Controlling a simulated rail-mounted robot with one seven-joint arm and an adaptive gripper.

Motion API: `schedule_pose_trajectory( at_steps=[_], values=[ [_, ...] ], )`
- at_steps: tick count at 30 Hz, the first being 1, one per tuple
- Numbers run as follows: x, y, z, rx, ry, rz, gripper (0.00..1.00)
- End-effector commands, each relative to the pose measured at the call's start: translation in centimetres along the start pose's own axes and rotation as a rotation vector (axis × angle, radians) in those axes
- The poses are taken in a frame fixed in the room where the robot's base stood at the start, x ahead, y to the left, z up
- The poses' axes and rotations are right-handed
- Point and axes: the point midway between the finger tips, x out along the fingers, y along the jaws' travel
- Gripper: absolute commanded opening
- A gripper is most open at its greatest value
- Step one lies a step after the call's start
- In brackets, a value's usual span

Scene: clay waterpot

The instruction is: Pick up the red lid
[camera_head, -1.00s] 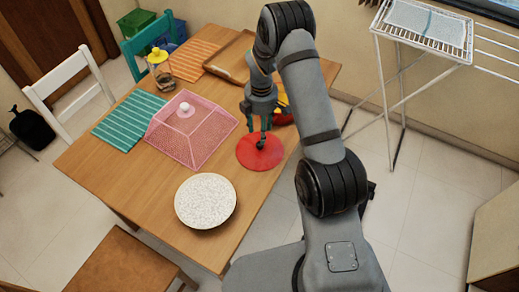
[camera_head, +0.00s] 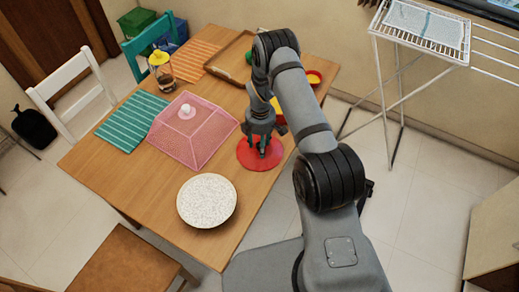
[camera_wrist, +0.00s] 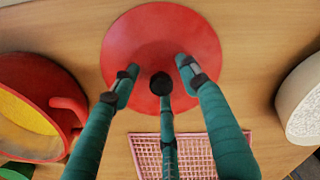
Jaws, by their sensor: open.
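The red lid (camera_head: 246,154) is a flat round disc lying on the wooden table near its right edge. In the wrist view the red lid (camera_wrist: 200,35) fills the upper middle, with a dark round knob (camera_wrist: 161,84) at its centre. My gripper (camera_head: 261,151) is directly above the lid, pointing down. In the wrist view the fingers of my gripper (camera_wrist: 160,82) are spread around the knob, apart from it. Nothing is held. The gripper hides part of the lid in the head view.
A pink mesh food cover (camera_head: 195,130) stands left of the lid, and a white speckled plate (camera_head: 207,201) stands in front. A red pot with yellow inside (camera_wrist: 38,110) is close by in the wrist view. A wooden tray (camera_head: 228,60) lies farther back.

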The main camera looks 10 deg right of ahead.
Motion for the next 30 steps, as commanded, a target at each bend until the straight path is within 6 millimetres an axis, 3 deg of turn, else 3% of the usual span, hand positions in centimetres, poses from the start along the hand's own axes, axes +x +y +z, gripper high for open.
schedule_pose_trajectory(
  at_steps=[5,25,30],
  values=[
    [0.0,-0.02,0.02,0.0,0.0,0.0,0.39],
    [-0.02,-0.04,0.02,0.0,0.0,-0.001,0.0],
    [-0.04,-0.02,0.02,0.0,0.0,0.0,0.0]
  ],
)
